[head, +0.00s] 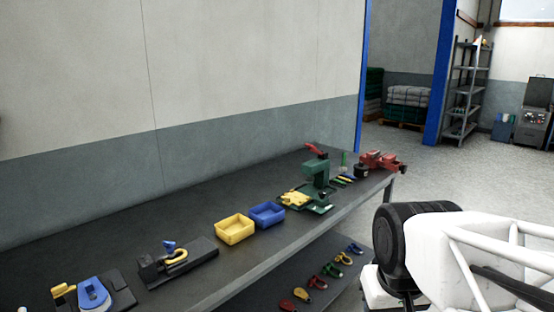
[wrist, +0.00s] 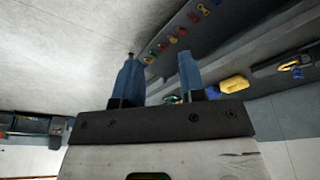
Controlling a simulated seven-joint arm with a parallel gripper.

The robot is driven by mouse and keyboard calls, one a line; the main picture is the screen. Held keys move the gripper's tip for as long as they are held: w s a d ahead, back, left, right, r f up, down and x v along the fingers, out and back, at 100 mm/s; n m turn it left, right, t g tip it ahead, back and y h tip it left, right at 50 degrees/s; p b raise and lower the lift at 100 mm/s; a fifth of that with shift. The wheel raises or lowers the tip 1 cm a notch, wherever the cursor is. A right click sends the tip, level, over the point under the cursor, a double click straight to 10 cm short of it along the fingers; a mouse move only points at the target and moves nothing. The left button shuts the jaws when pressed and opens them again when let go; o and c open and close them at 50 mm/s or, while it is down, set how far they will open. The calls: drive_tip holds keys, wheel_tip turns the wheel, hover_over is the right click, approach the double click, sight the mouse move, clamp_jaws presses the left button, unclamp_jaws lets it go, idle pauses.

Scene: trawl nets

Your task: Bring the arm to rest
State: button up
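My arm shows at the right of the head view as a white link (head: 440,250) with a black joint, out over the floor beside the bench. My gripper shows in the wrist view (wrist: 158,58), with its two blue fingers apart and nothing held between them. The fingers stand clear of the bench, which lies some way beyond them. In the head view I cannot make out the fingers.
The dark workbench (head: 160,232) runs along the wall. It bears a yellow bin (head: 234,229), a blue bin (head: 267,215), a green press (head: 316,172) and a red vise (head: 381,160). Several coloured shackles lie on its lower shelf (head: 262,297). Open floor lies to the right.

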drive_tip(key=shift+s+d+f+m, duration=0.15)
drive_tip(key=shift+s+d+f, duration=0.15)
drive_tip(key=shift+s, duration=0.35)
drive_tip(key=shift+s+d+f+m, duration=0.15)
drive_tip(key=shift+s+f, duration=0.15)
drive_tip(key=shift+s, duration=0.3)
idle(0.3)
